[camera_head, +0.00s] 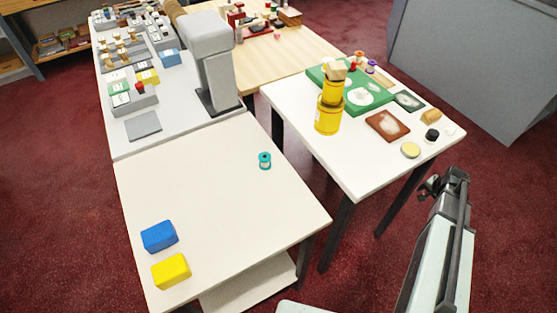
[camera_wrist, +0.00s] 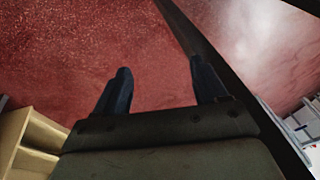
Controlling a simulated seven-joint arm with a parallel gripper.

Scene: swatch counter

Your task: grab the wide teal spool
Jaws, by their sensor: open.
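A small teal spool (camera_head: 265,160) stands upright on the near white table (camera_head: 215,215), toward its back right in the head view. It is the only teal spool I can make out. My gripper (camera_head: 428,188) is at the right of the head view, off the right side of the tables and well apart from the spool. In the wrist view my gripper (camera_wrist: 160,72) has its two dark fingers spread with nothing between them. The wrist view does not show the spool.
A blue block (camera_head: 159,236) and a yellow block (camera_head: 171,271) lie at the table's front left. The right-hand table (camera_head: 380,180) holds stacked yellow cans (camera_head: 328,113), a green board (camera_head: 318,78) and small items. The middle of the near table is clear.

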